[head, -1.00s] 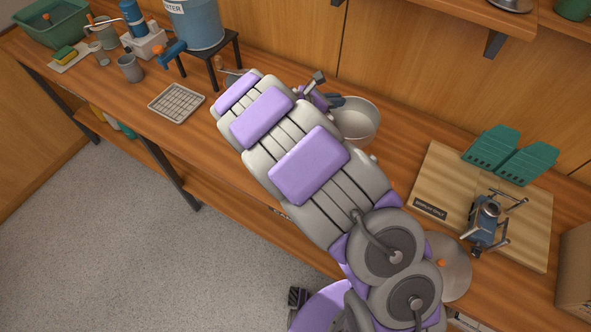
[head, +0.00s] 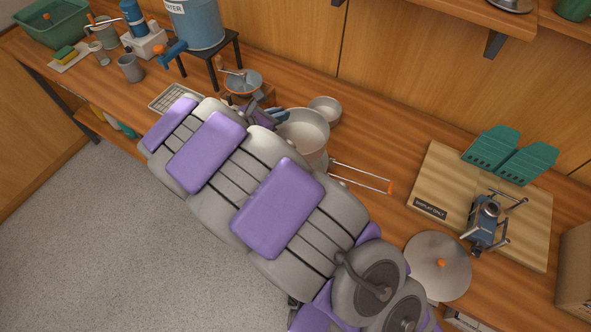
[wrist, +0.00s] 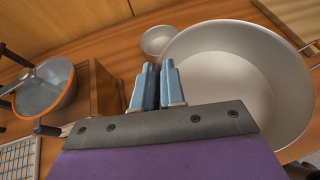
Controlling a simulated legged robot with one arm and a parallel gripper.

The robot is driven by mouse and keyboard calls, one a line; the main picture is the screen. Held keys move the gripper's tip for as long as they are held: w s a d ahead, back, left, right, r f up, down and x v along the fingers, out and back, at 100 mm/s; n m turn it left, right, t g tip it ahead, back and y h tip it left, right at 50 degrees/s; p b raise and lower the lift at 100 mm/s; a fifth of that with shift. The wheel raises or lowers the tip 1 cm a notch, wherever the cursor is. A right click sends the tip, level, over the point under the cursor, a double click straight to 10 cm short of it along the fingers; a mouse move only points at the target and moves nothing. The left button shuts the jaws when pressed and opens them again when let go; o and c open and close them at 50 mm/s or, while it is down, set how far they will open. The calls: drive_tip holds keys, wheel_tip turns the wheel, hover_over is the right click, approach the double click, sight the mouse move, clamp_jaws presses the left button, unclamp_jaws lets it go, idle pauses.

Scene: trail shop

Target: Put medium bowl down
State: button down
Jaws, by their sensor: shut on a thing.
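The medium bowl, a pale grey metal bowl (head: 309,128), is in the middle of the counter in the head view. It fills the right half of the wrist view (wrist: 245,75). My gripper (wrist: 157,88) has its blue fingers close together on the left part of the bowl's rim, shut on it. In the head view the gripper (head: 275,114) shows just left of the bowl, partly behind my arm. The bowl's mouth faces up. Its underside is mostly hidden, so I cannot tell whether it touches what is below.
A small bowl (head: 325,109) stands just behind, also in the wrist view (wrist: 157,40). A wire handle (head: 360,176) with an orange end lies right of the bowl. An orange-rimmed crank bowl (head: 243,82) is left. A lid (head: 438,265) and board (head: 430,178) are farther right.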

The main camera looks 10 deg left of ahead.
drive_tip(key=f+b, duration=0.1)
drive_tip(key=f, duration=0.2)
drive_tip(key=f+b, duration=0.1)
drive_tip(key=f, duration=0.2)
drive_tip(key=a+f, duration=0.1)
drive_tip(key=f, duration=0.3)
drive_tip(key=shift+s+b, duration=0.4)
drive_tip(key=shift+d+f, duration=0.1)
drive_tip(key=shift+f, duration=0.35)
drive_tip(key=shift+f, duration=0.15)
drive_tip(key=c, duration=1.2)
unclamp_jaws()
